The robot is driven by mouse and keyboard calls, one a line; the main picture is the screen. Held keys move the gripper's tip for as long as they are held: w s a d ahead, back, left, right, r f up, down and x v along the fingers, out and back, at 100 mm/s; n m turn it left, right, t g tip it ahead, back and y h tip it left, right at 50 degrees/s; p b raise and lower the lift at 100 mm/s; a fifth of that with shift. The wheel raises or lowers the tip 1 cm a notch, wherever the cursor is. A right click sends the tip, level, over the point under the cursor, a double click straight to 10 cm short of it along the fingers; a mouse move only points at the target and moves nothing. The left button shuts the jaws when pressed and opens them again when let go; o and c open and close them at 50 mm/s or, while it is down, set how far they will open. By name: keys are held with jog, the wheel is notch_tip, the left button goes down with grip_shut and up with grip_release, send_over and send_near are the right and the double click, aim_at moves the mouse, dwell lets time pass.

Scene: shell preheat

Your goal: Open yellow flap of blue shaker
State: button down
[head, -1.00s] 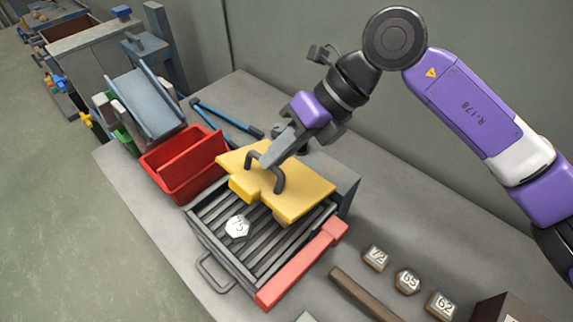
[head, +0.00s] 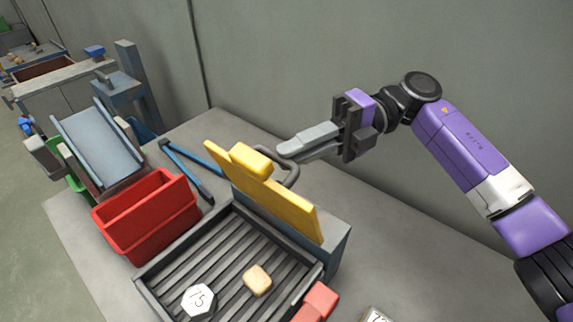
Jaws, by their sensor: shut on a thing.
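The yellow flap (head: 262,192) stands nearly upright, tilted back a little, at the back edge of the shaker's slatted dark grey tray (head: 190,245). A grey-blue housing (head: 338,258) of the shaker shows behind the flap. A dark loop handle (head: 292,178) sits on the flap's back side, partly hidden by the flap and my fingers. My gripper (head: 290,154) is behind the flap's upper edge with its fingers shut on this handle. On the slats lie a white hexagonal piece marked 15 (head: 198,301) and a tan block (head: 257,280).
A red bin (head: 148,222) stands left of the shaker. Blue-handled tongs (head: 188,170) lie behind the bin. A red block (head: 318,301) is at the tray's right corner. The wall is close behind my gripper. Bare bench lies right of the housing.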

jog(key=shift+w+d+f+m+g+y+b, duration=0.35)
jog(key=shift+w+d+g+y+b, duration=0.2)
jog(key=shift+w+b, duration=0.2)
jog(key=c, duration=1.5)
grip_release()
jog(key=shift+o, duration=0.2)
jog(key=shift+r, duration=0.1)
